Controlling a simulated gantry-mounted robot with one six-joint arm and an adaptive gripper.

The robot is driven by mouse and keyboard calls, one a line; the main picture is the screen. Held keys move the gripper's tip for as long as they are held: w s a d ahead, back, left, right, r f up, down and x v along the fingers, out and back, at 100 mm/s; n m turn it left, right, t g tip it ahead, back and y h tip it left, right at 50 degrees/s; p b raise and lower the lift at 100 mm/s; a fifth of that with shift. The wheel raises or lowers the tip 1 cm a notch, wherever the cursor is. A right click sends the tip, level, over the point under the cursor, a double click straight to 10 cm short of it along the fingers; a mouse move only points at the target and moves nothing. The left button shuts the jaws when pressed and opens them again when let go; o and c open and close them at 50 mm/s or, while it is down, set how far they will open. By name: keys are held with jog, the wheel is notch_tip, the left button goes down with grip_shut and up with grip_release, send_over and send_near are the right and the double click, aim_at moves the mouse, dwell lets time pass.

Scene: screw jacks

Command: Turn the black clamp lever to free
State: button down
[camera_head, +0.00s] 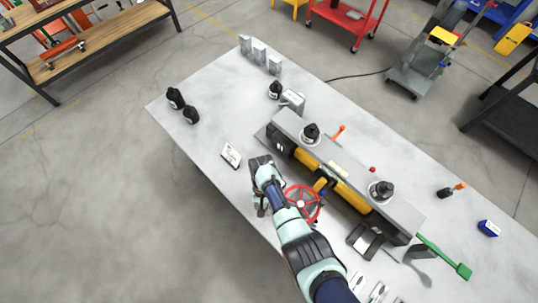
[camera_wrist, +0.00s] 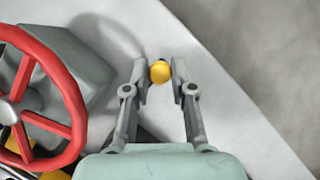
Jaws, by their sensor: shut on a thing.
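My gripper (camera_wrist: 160,78) has its two grey fingers closed around a round yellow knob (camera_wrist: 160,72) in the wrist view. The knob sits between the fingertips, and what it is fixed to is hidden beneath it. In the head view my gripper (camera_head: 259,208) is low over the front edge of the table, just left of the red handwheel (camera_head: 318,204). The handwheel also shows at the left of the wrist view (camera_wrist: 72,95). I cannot clearly make out the black clamp lever in either view, nor its angle.
A long grey machine with yellow parts (camera_head: 351,196) and black-topped screw jacks (camera_head: 311,131) stands behind the handwheel. A white card (camera_head: 230,155) lies left of my arm. A green-handled tool (camera_head: 447,257) lies at right.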

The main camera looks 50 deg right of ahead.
dwell(0.5)
jog(key=c, duration=1)
grip_release()
jog(key=v, duration=1.2)
jog(key=shift+w+a, duration=0.1)
